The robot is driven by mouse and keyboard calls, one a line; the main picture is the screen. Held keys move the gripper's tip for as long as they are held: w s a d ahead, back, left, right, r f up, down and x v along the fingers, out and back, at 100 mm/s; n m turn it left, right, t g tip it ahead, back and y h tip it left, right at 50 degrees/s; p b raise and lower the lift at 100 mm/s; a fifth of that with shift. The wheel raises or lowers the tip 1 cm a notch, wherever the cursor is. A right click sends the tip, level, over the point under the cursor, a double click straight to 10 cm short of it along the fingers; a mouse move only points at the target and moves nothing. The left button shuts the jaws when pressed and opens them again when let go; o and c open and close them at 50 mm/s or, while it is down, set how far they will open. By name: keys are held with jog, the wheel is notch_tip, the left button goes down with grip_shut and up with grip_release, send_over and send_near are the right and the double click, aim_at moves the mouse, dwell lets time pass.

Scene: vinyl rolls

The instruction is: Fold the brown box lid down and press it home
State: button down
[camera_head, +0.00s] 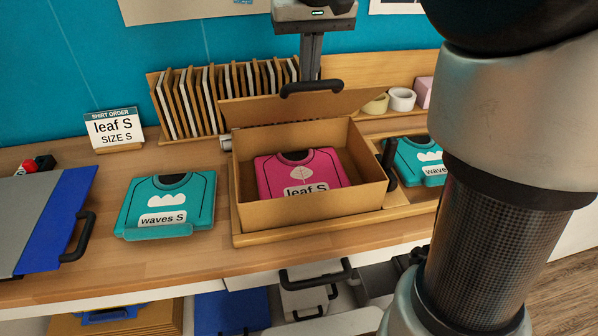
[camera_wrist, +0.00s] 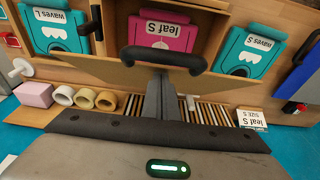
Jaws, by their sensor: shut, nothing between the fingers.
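The brown box (camera_head: 318,211) stands open on a wooden base on the counter, with a pink folded shirt (camera_head: 299,172) labelled "leaf S" inside.
Teal shirts lie left (camera_head: 168,203) and right (camera_head: 418,160) of the box. A rack of upright boards (camera_head: 190,103) stands behind, near the order sign (camera_head: 114,128). Tape rolls (camera_head: 402,99) sit at the back right. A blue-and-grey folding board (camera_head: 48,225) lies at left.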

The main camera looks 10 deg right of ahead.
jog(key=s+f+b, duration=0.6)
jog(key=shift+s, duration=0.25)
dwell(0.7)
jog(key=s+f+b, duration=0.4)
jog(key=f+b, duration=0.3)
jog(key=f, duration=0.1)
dwell(1.2)
notch_tip(320, 180, up, 16)
jog(key=s+p, duration=0.2)
jog(key=p, duration=1.1)
dwell(0.4)
